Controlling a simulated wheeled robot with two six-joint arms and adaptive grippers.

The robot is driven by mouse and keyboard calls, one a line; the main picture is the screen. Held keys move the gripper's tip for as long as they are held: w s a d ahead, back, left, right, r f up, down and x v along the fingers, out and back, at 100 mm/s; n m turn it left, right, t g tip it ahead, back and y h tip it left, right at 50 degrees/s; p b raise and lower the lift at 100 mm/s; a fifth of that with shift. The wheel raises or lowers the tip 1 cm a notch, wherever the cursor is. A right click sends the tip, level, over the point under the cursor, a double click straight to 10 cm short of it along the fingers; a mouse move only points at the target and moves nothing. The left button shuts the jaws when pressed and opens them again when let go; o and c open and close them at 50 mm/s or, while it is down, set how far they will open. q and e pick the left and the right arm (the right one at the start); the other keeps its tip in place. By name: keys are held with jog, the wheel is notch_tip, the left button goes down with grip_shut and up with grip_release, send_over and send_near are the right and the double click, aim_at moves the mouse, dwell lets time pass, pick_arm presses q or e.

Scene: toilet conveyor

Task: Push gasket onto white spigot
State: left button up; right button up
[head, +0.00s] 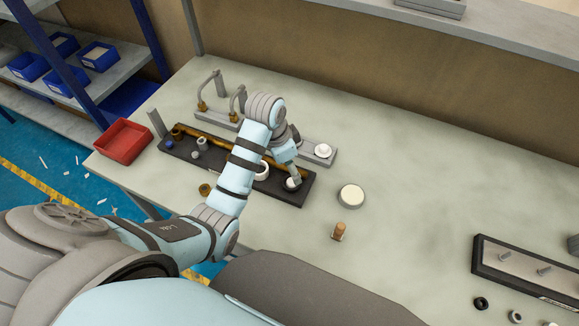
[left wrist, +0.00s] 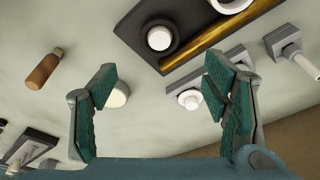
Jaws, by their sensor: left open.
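A short white spigot (head: 293,183) stands at the near right end of a black tray (head: 304,195). It also shows as a round white knob in the left wrist view (left wrist: 160,38). A second white knob (head: 323,151) sits on a grey bar behind the tray, also in the left wrist view (left wrist: 189,99). A small black ring (head: 480,303), possibly the gasket, lies at the lower right. My left gripper (head: 291,165) is above the tray's right end; in the left wrist view its fingers (left wrist: 160,90) are wide apart with nothing gripped. My right gripper is not in view.
A white disc (head: 351,195) and a wooden-handled piece (head: 339,231) lie right of the tray. A red bin (head: 123,142) is at the left. A framed board with bolts (head: 525,270) is at the right. The table's middle right is clear.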

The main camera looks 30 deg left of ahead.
aim_at(292, 181)
pick_arm(q)
jog(key=shift+c, duration=1)
jog(key=shift+w+d+r+m+p, duration=0.25)
jog(key=shift+w+d+r, duration=0.15)
jog(key=shift+w+r, duration=0.2)
jog(key=shift+w+d+r+m+p, duration=0.1)
jog(key=shift+w+d+r+m, duration=0.2)
jog(key=shift+w+r, duration=0.3)
jog(key=c, duration=0.7)
jog(key=shift+f+m+g, duration=0.5)
jog(key=shift+m, duration=0.65)
jog(key=shift+c, duration=1.3)
jog(key=m, duration=0.1)
jog(key=f+m, duration=0.1)
jog(key=s+f+m+g+y, duration=0.1)
jog(key=m, duration=0.1)
jog(key=shift+a, duration=0.35)
grip_shut()
jog(key=shift+f+m, duration=0.3)
jog(key=shift+m, duration=0.2)
jog(key=shift+s+a+f, duration=0.1)
jog(key=shift+f, duration=2.65)
